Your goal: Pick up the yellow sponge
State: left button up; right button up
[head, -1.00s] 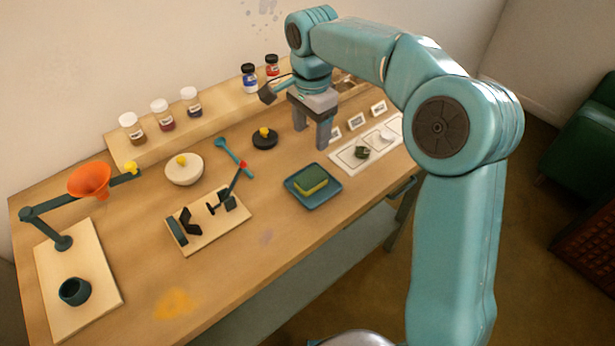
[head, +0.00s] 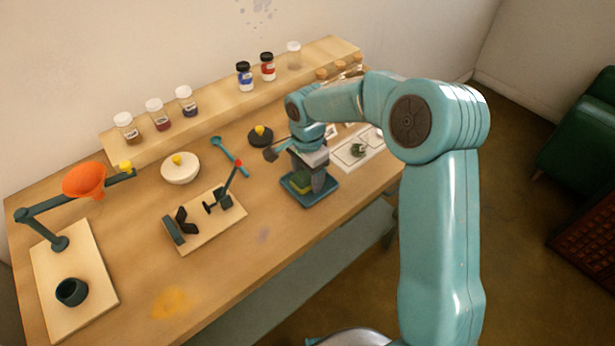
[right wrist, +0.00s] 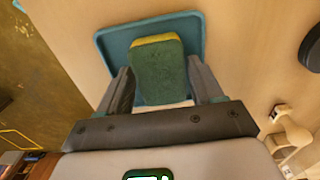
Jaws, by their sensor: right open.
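The sponge (head: 300,182) has a green top face and a yellow layer and lies in a blue tray (head: 318,197) near the table's front right edge. In the right wrist view the green face of the sponge (right wrist: 160,70) fills the space between the fingers, with its yellow edge at the far end. My right gripper (head: 306,187) is open, reaching down over the tray with its fingers on either side of the sponge. In the right wrist view a finger (right wrist: 205,80) stands to the right of the sponge. Whether the fingers touch it I cannot tell. My left gripper is not in view.
A white card (head: 357,150) with a small dark green item lies behind the tray. A dark round lid (head: 260,137), a blue spoon (head: 229,152) and a wooden board with a clamp (head: 207,225) are to the left. Jars (head: 244,77) line the back shelf. The front middle table is clear.

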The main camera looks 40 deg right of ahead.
aim_at(307, 175)
jog(key=shift+c, duration=0.3)
jog(key=c, duration=0.7)
jog(key=shift+c, duration=0.6)
jog(key=shift+r, duration=0.1)
notch_tip(307, 175, up, 20)
jog(key=p, duration=0.1)
